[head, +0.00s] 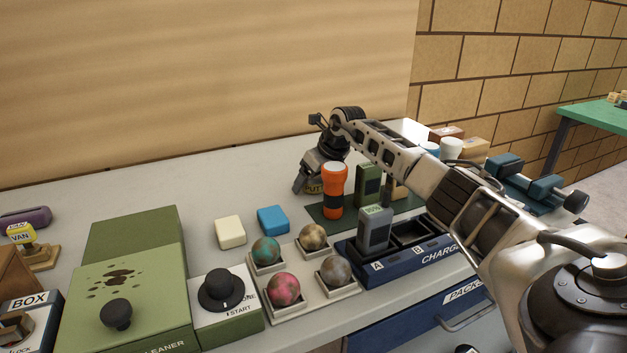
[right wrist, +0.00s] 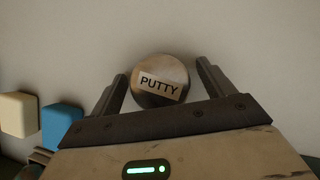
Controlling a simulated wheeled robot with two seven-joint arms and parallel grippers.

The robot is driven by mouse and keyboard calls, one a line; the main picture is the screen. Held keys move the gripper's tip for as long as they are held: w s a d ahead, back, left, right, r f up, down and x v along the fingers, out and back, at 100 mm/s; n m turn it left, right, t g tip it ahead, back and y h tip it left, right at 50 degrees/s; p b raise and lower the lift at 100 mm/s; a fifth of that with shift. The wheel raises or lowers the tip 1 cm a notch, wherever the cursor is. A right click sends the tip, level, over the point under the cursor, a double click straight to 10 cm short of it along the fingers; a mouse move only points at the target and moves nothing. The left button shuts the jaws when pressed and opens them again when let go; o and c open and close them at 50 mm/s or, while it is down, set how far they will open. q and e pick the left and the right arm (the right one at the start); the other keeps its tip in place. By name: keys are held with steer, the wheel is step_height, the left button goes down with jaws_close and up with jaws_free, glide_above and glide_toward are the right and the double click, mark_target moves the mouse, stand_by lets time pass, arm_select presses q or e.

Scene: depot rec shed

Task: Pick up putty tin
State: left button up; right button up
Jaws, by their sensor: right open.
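The putty tin (right wrist: 160,82) is a round, metallic tin with a pale PUTTY label, seen from its labelled face in the right wrist view. In the head view only a bit of the tin (head: 314,189) shows, behind the orange torch and under my gripper. My right gripper (right wrist: 162,70) is open, with one finger on each side of the tin. The left finger looks close to the tin; a small gap shows at the right finger. I cannot tell whether either touches. My left gripper is not in view.
An orange torch (head: 334,190) with a white top stands just in front of the tin. A cream block (head: 230,232) and a blue block (head: 273,219) lie to the left. A blue charger (head: 405,262) and several balls in trays are nearer. Bare grey tabletop (head: 200,190) lies left of the tin.

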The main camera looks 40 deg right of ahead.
steer(key=c, duration=1.1)
